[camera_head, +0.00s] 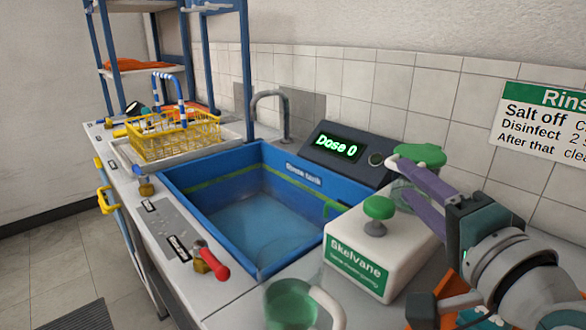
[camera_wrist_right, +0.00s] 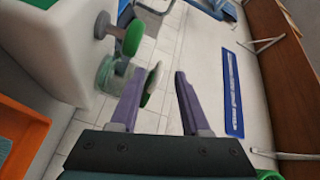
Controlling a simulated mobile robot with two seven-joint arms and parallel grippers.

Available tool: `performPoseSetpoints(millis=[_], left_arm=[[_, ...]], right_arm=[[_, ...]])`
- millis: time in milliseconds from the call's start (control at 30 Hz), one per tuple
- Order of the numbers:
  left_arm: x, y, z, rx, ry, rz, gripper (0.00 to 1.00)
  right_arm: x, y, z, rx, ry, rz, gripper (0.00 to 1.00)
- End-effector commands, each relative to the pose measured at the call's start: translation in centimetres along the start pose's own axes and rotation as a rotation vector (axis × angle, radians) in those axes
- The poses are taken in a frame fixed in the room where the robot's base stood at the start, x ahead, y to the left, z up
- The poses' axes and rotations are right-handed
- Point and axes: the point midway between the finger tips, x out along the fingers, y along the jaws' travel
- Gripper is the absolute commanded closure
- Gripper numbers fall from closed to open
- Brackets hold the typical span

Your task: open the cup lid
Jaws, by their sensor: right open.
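A clear cup with a green lid (camera_head: 420,154) stands at the back right, behind the white Skelvane box, in the head view. Its glass body is partly hidden by my fingers. In the right wrist view the glass body (camera_wrist_right: 108,75) shows beside the box, and the lid (camera_wrist_right: 151,82) appears edge-on between my fingers, closer to the left one. My right gripper (camera_head: 402,176) is open, its purple fingers at the cup just below the lid's level. Whether a finger touches the lid, I cannot tell. My left gripper is not in view.
The white Skelvane box (camera_head: 352,262) with a green knob (camera_head: 379,207) stands left of my right gripper. A blue rinse tank (camera_head: 172,185) is in the counter, with a display (camera_head: 338,147) behind it. A clear green mug (camera_head: 290,305) is at the front.

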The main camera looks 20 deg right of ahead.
Motion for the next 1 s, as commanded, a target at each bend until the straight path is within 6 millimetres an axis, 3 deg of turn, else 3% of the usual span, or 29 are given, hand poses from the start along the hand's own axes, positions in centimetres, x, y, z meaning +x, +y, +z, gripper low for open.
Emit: performPoseSetpoints(millis=[533,700,1000], left_arm=[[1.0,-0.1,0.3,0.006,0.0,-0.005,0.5],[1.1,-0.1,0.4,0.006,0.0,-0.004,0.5],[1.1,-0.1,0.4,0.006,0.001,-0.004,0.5]], right_arm=[[8.4,0.0,-0.1,-0.001,0.002,-0.003,0.53],[9.5,-0.1,-0.1,-0.003,0.001,-0.001,0.53],[9.7,-0.1,-0.1,-0.002,0.001,0.0,0.55]])
